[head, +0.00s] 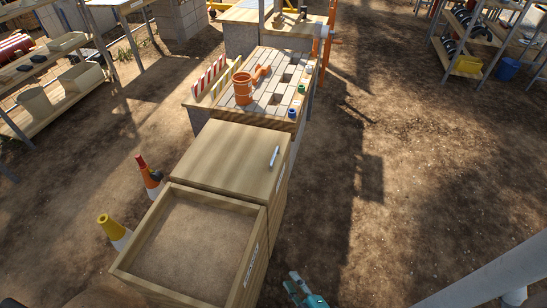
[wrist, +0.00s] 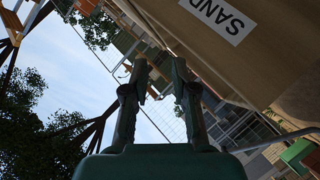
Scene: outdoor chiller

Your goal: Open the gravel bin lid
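A wooden bin with a shut flat lid (head: 232,158) stands behind an open, sand-filled bin in the head view. A pale bar handle (head: 274,157) is at the lid's right side. I read no gravel label on it. My teal gripper (head: 300,285) is at the bottom of the head view, to the right of the open bin and well short of the handle. In the wrist view my gripper's two dark fingers (wrist: 160,72) are apart with nothing between them.
The open sand bin (head: 130,266) has a label reading SAND (wrist: 219,16). A bench (head: 258,118) with an orange pipe fitting (head: 243,88) stands beyond the lidded bin. Traffic cones (head: 115,232) stand left. Dirt ground (head: 440,180) to the right is clear.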

